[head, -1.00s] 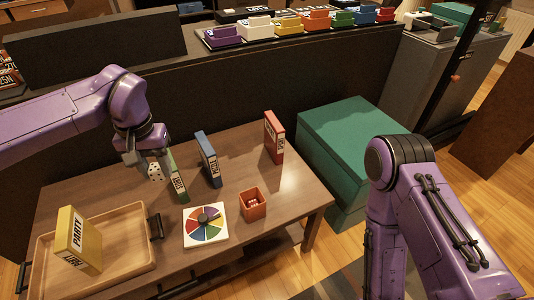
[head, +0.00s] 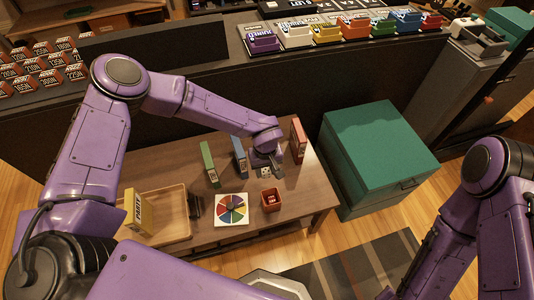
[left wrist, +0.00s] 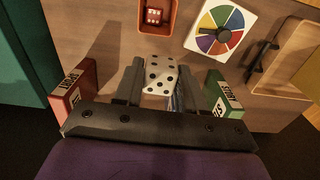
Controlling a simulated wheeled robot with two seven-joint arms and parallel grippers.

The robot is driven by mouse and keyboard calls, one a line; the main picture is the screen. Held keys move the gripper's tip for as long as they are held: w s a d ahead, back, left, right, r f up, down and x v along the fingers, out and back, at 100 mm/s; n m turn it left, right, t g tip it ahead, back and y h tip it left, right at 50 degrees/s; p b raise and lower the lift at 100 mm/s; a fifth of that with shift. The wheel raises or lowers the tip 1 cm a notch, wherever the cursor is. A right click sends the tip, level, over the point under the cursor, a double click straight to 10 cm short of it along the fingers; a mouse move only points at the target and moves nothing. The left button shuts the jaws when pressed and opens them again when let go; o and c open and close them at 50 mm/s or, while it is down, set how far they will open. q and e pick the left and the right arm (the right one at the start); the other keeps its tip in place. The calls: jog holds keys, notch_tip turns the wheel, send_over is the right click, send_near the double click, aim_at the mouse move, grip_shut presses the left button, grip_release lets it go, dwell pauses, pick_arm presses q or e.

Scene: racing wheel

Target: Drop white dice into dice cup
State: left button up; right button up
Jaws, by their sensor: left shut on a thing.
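My left gripper (head: 266,165) is shut on a white die with black dots (head: 265,173) and holds it above the table, behind the dice cup. In the left wrist view the white die (left wrist: 160,75) shows between the two dark fingers (left wrist: 158,80). The dice cup is an orange-red square open box (head: 271,203) on the table. It holds red dice, which show inside the cup in the left wrist view (left wrist: 154,15). My right arm shows at the right of the head view, but its gripper is out of the picture.
Near the gripper stand a red box (head: 298,140), a blue box (head: 239,157) and a green box (head: 209,165). A colour wheel spinner (head: 232,209) lies left of the cup. A wooden tray (head: 172,232) holds a yellow box (head: 138,212). A green chest (head: 378,155) stands right of the table.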

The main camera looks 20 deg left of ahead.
notch_tip(320, 180, up, 4)
jog(key=p, duration=0.2)
pick_arm(q)
jog(key=shift+s+d+f+n+b, duration=0.15)
jog(key=shift+s+d+n, duration=0.1)
jog(key=shift+s, duration=0.35)
jog(key=shift+s+d+f+n+b, duration=0.15)
jog(key=shift+s+d+n, duration=0.1)
jog(key=shift+s, duration=0.35)
notch_tip(320, 180, down, 6)
jog(key=b, duration=0.5)
pick_arm(e)
notch_tip(320, 180, down, 6)
jog(key=shift+r, duration=0.2)
pick_arm(q)
jog(key=shift+w, duration=0.1)
jog(key=o, duration=1.1)
jog(key=shift+r, duration=0.1)
notch_tip(320, 180, up, 10)
jog(key=shift+a+r, duration=0.1)
jog(key=shift+r, duration=0.15)
pick_arm(e)
jog(key=shift+r, duration=0.1)
